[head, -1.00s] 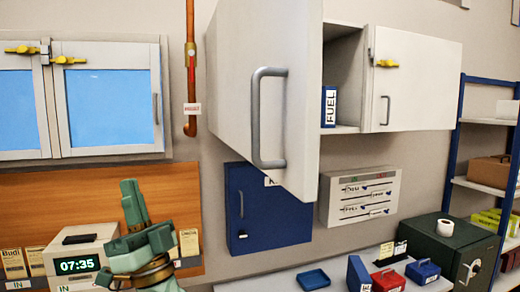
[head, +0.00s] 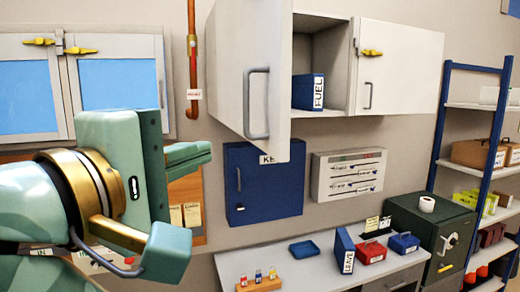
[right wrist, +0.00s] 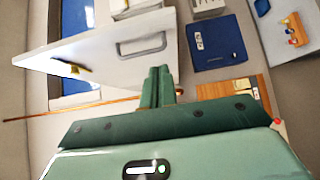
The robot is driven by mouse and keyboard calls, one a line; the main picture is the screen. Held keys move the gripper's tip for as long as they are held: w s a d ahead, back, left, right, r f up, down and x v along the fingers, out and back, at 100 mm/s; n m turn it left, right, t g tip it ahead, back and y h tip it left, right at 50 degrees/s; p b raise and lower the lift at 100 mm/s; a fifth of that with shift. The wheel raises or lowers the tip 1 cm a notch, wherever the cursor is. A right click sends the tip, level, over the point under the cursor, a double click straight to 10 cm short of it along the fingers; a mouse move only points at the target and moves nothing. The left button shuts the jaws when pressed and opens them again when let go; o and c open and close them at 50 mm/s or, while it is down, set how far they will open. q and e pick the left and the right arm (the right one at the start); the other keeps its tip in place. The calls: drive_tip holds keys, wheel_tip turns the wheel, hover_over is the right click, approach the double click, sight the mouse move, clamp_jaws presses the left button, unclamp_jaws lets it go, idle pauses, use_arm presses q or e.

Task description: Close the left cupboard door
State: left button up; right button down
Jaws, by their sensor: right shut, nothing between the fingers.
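The left cupboard door (head: 228,75) is white with a grey bar handle (head: 257,104). It stands open, swung out from the wall cupboard, and the shelf space behind it shows. The right cupboard door (head: 398,70) is closed, with a yellow latch (head: 371,53). My right gripper (head: 190,156) is large at the left of the head view, its fingers shut and empty, left of and below the open door. In the right wrist view, the shut fingers (right wrist: 157,87) overlap the edge of a white door panel (right wrist: 105,52) with a handle; contact cannot be told. My left gripper is out of view.
A blue FUEL binder (head: 308,92) stands inside the cupboard. A blue key cabinet (head: 264,190) hangs below the open door. A copper pipe (head: 192,60) runs down the wall left of the cupboard. A counter (head: 310,268) with small boxes and a green safe (head: 425,228) are lower right.

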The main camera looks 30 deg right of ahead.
drive_tip(key=b, duration=0.3)
drive_tip(key=p, duration=0.2)
approach(275, 135)
drive_tip(key=w+x, duration=0.1)
drive_tip(key=x, duration=0.4)
drive_tip(key=shift+s+d+r, duration=0.1)
drive_tip(key=shift+s+d, duration=0.15)
drive_tip(key=shift+s, duration=0.1)
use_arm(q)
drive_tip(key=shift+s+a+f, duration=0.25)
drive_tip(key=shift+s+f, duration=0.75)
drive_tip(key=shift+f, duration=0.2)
use_arm(e)
drive_tip(key=shift+d, duration=0.1)
